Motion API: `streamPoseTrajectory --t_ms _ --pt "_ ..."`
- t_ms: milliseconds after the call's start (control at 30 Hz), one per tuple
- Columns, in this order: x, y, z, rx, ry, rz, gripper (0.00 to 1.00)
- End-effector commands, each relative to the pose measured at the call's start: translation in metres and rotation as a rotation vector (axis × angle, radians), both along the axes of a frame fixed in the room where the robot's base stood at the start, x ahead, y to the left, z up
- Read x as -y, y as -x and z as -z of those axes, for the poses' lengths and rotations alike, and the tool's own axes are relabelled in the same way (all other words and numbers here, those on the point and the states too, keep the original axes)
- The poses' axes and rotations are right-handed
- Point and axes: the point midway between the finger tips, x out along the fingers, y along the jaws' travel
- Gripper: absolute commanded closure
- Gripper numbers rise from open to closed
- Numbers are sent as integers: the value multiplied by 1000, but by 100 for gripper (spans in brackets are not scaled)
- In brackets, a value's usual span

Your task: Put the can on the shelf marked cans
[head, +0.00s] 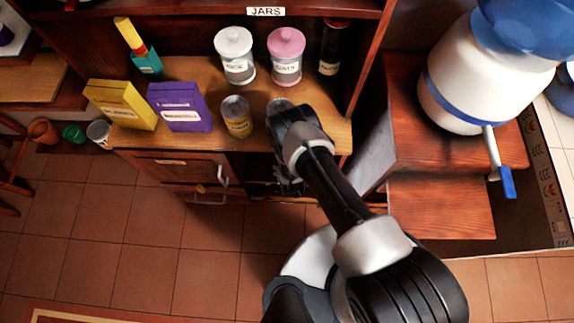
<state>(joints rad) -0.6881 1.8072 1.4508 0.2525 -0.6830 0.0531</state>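A can (237,117) with a grey top and yellow label stands upright on the wooden counter (190,70). My gripper (287,182) is to the right of this can and lower in the picture, at the counter's front edge, apart from the can. The fingers are small, dark and partly hidden by my arm, so their opening and any held thing are unclear. A grey round top (282,104) shows just behind my gripper; the rest of it is hidden. I see no readable cans label; the upper shelf has a JARS label (266,11).
A yellow box (120,103), purple box (180,107), white-lidded jar (235,55), pink-lidded jar (286,56) and dark jar (332,48) stand on the counter. A large white dispenser (465,75) is at right. A dark opening (262,170) lies below the counter. Tiled floor is clear at left.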

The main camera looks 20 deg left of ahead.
Motion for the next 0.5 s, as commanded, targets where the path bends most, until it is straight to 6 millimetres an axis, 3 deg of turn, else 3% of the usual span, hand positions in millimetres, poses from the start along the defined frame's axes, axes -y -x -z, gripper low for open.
streamPoseTrajectory --t_ms 500 --pt "1 2 -8 -1 1 -1 19"
